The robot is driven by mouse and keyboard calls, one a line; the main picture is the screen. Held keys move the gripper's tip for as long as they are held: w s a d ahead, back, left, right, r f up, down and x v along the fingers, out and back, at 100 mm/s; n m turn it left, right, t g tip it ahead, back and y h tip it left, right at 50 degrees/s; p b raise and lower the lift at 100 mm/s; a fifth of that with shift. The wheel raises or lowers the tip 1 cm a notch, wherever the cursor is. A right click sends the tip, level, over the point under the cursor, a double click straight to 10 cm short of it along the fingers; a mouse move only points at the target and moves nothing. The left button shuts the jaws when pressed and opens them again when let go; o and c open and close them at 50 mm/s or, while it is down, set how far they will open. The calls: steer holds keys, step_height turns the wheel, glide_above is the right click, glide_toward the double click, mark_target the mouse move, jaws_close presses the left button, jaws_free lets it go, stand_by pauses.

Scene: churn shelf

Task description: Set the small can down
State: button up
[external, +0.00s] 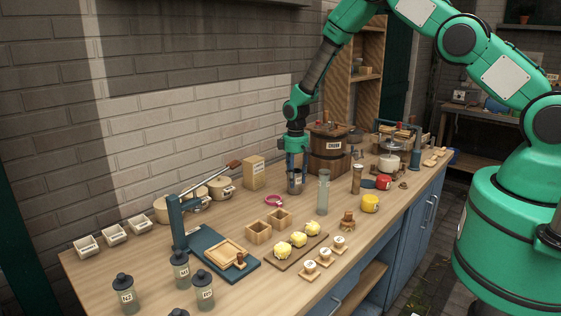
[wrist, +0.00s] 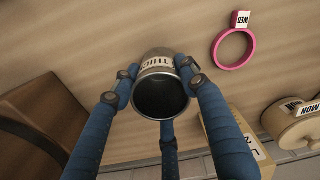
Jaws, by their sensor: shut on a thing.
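The small can (external: 295,184) is a grey metal cup with a white label.
A pink ring (external: 274,201) lies left of the can. A clear glass cylinder (external: 323,192) stands close on the right. Yellow lumps on a board (external: 312,238) lie in front.

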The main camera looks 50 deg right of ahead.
steer(key=shift+f, duration=0.15)
steer(key=o, duration=1.2)
step_height(320, 180, up, 12)
steer(key=b, duration=0.1)
steer(key=shift+r, duration=0.2)
stand_by(0.5)
